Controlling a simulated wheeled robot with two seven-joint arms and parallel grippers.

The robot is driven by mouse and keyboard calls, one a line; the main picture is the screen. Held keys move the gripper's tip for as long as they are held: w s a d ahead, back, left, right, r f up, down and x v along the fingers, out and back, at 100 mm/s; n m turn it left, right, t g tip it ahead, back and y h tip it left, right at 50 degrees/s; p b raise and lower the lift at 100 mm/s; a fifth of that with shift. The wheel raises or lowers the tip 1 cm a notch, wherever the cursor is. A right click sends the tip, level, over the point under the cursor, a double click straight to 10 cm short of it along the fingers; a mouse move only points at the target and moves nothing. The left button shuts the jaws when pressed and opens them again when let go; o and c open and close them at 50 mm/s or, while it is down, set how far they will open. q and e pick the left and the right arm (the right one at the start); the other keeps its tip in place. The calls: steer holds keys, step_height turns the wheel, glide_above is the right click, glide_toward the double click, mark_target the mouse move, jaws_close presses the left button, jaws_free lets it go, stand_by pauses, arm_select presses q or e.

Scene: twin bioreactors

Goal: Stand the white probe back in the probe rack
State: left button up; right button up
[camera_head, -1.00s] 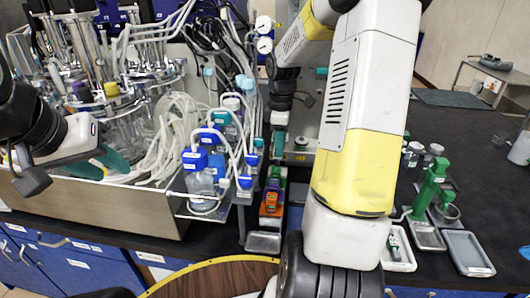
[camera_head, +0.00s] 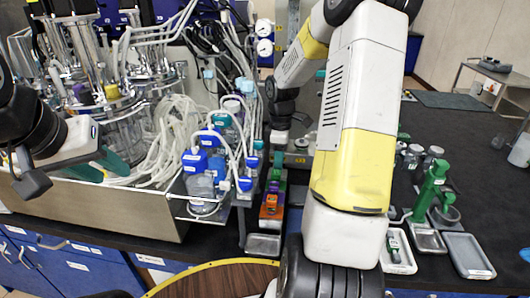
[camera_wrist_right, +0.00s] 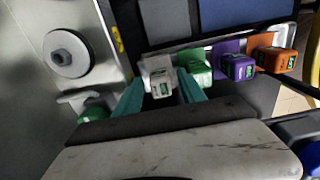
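The white probe (camera_wrist_right: 157,76) is between the teal fingers of my right gripper (camera_wrist_right: 160,85) in the right wrist view, and the fingers appear closed on its sides. It is in line with the green probe (camera_wrist_right: 195,68), purple probe (camera_wrist_right: 236,67) and orange probe (camera_wrist_right: 272,60) of the probe rack (camera_head: 263,244). Its lower end is hidden, so I cannot tell whether it is seated. In the head view my right gripper (camera_head: 280,142) is over the rack's far end. My left gripper (camera_head: 100,166) is open and empty, fingers apart, before the bioreactors.
The bioreactors (camera_head: 110,95) and their steel tray (camera_head: 100,205) fill the left. Blue-capped bottles (camera_head: 200,178) stand close left of the rack. A green stand (camera_head: 430,190) and grey trays (camera_head: 468,255) are on the right. The black bench (camera_head: 470,140) is free behind them.

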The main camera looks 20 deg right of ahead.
step_height(320, 180, up, 11)
steer(key=s+a+r+m+t, duration=0.2)
steer(key=s+a+r+m, duration=0.1)
steer(key=s, duration=0.3)
steer(key=s+a+r+m+t+y, duration=0.1)
steer(key=s+a+r+m+t, duration=0.1)
steer(key=s+a+m, duration=0.3)
steer(key=s+a+r+m+t+y, duration=0.1)
steer(key=s+a+r+m+t, duration=0.1)
steer(key=s, duration=0.7)
step_height(320, 180, up, 3)
steer(key=shift+a+f+m, duration=0.1)
steer(key=shift+a+m, duration=0.8)
steer(key=shift+m, duration=0.2)
steer(key=shift+s, duration=0.1)
steer(key=shift+c, duration=1.2)
steer(key=shift+d, duration=0.1)
